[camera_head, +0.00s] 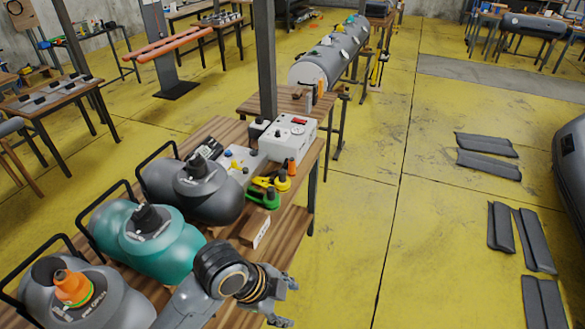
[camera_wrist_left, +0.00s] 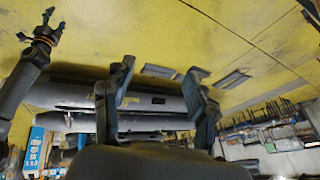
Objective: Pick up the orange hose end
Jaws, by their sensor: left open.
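An orange, cone-like piece (camera_head: 73,287), which looks like the orange hose end, sits upright on top of a grey rounded tank (camera_head: 112,302) at the lower left of the head view. My left gripper (camera_head: 286,303) is open and empty past the bench's right edge, well to the right of the orange piece. In the left wrist view its two fingers (camera_wrist_left: 160,70) stand apart with nothing between them. What looks like my right gripper (camera_wrist_left: 40,27) shows at the upper left there, too small to judge its jaws. The orange piece cannot be made out in that view.
A teal tank (camera_head: 170,250) and another grey tank (camera_head: 215,203) stand on the wooden bench beside black handles. A white box (camera_head: 288,138), yellow and green tools (camera_head: 263,197) and a small carton (camera_head: 255,232) lie farther along.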

